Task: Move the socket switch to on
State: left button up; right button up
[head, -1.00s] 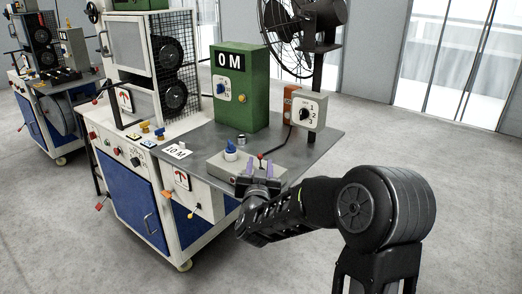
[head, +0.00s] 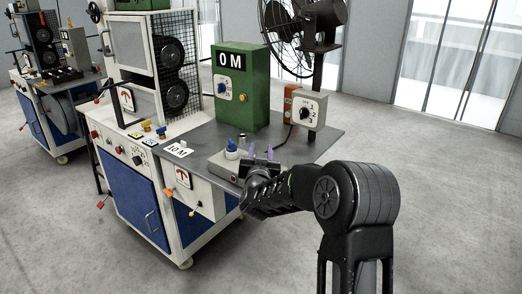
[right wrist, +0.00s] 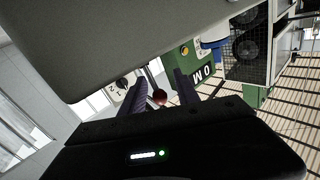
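A low grey socket box (head: 222,166) with a blue plug or knob (head: 231,147) sits on the grey table near its front edge. A lever with a red ball tip, which looks like the socket switch, is hidden behind my right gripper in the head view. In the right wrist view the red ball (right wrist: 160,97) shows between the fingers. My right gripper (head: 261,152) is open, with its purple fingers spread at the right end of the box. I cannot tell whether a finger touches the lever. My left gripper is not in view.
A green box marked "0 M" (head: 240,88) stands behind on the table (head: 312,150). A grey dial box (head: 309,110) and an orange box (head: 289,103) sit on a post under the fan. A "10 M" card (head: 178,149) lies at left. The table's right part is clear.

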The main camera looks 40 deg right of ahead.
jog(key=shift+w+d, duration=0.1)
jog(key=shift+c, duration=0.5)
grip_shut()
